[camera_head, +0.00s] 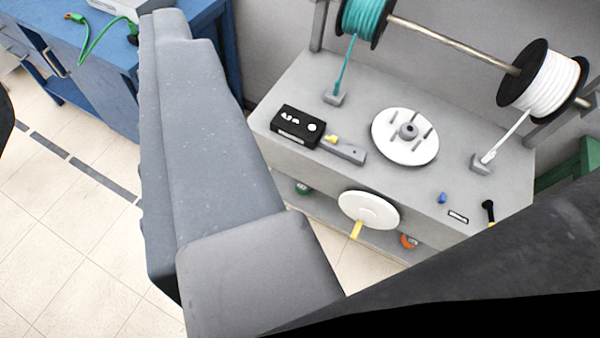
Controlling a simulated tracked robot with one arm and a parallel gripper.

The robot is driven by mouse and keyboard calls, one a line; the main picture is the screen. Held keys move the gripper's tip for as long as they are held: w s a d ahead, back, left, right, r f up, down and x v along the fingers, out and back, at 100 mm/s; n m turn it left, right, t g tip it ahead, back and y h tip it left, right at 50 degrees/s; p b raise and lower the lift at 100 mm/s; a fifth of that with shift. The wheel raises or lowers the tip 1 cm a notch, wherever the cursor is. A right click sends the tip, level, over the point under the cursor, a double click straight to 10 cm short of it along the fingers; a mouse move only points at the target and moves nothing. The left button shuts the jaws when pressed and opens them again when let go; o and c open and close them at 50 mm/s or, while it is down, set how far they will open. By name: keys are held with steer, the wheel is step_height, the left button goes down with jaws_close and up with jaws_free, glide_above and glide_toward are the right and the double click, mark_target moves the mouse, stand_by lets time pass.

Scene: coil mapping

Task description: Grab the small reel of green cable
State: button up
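A small green reel (302,188) sits low on the shelf under the grey workbench top, left of a white disc. It is partly hidden by the bench, and its details are too small to tell. A larger teal-green cable spool (364,14) hangs on the metal rod at the top, cut off by the picture edge. Its cable runs down to a small grey block on the bench. I cannot make out the fingertips of my gripper. My own grey arm parts fill the left middle, and a dark part of me covers the lower right.
The grey bench (300,85) holds a black box (297,127), a white disc with pegs (405,136) and small grey blocks. A white spool (552,84) shares the rod. A white wheel with a yellow handle (368,211) and an orange reel (408,241) are lower. Tiled floor (70,230) is open at left.

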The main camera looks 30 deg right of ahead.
steer(key=shift+w+a+r, duration=0.1)
steer(key=shift+w+a, duration=0.1)
steer(key=shift+w, duration=0.2)
steer(key=shift+o, duration=0.3)
